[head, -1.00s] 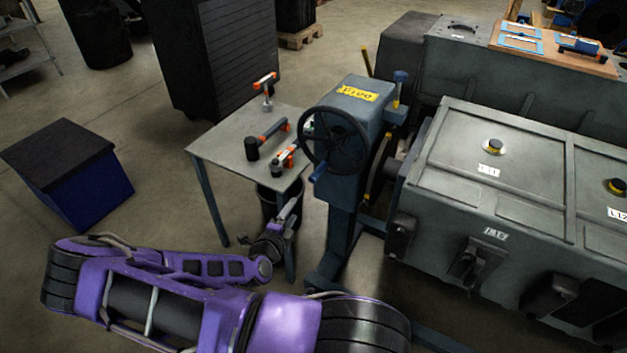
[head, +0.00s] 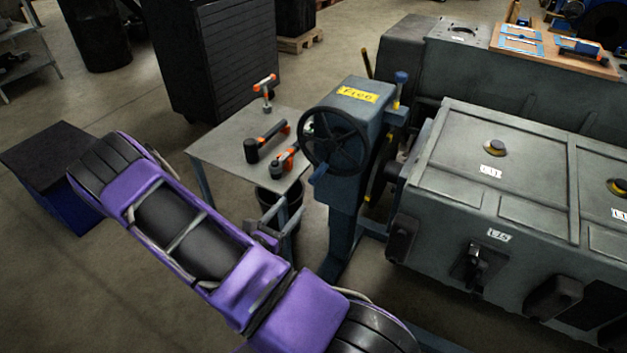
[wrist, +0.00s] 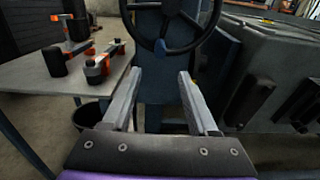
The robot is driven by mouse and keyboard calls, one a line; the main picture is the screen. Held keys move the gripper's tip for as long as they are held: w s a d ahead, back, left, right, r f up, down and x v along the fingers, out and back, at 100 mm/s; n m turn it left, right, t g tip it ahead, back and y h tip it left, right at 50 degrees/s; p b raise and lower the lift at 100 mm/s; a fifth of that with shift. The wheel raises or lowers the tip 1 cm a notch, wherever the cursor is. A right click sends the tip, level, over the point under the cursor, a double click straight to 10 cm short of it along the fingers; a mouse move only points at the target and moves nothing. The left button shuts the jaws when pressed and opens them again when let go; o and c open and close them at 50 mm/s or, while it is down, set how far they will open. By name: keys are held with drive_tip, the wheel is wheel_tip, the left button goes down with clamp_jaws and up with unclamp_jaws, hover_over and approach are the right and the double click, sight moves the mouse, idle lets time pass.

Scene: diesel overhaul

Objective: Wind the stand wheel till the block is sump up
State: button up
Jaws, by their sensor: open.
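The stand wheel (head: 334,141) is a black spoked handwheel on the blue-grey stand head (head: 352,112), which carries a yellow label reading "free". Its blue crank handle (head: 318,172) is at the wheel's lower left. The grey engine block (head: 490,190) sits to the right of the stand, with round yellow-and-black fittings on its top face. My gripper (head: 278,224) is below and left of the wheel, apart from it. In the wrist view my gripper (wrist: 158,95) has its two grey fingers spread and empty, with the wheel (wrist: 170,22) above and beyond the fingertips.
A small metal table (head: 222,155) left of the stand holds orange-and-black tools (head: 266,141). A dark bin (wrist: 88,117) is beneath it. A blue box (head: 50,165) stands on the floor at left. A black drawer cabinet (head: 217,55) is behind the table.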

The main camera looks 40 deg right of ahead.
sight(312, 182)
drive_tip(key=x, duration=1.3)
clamp_jaws()
idle(1.0)
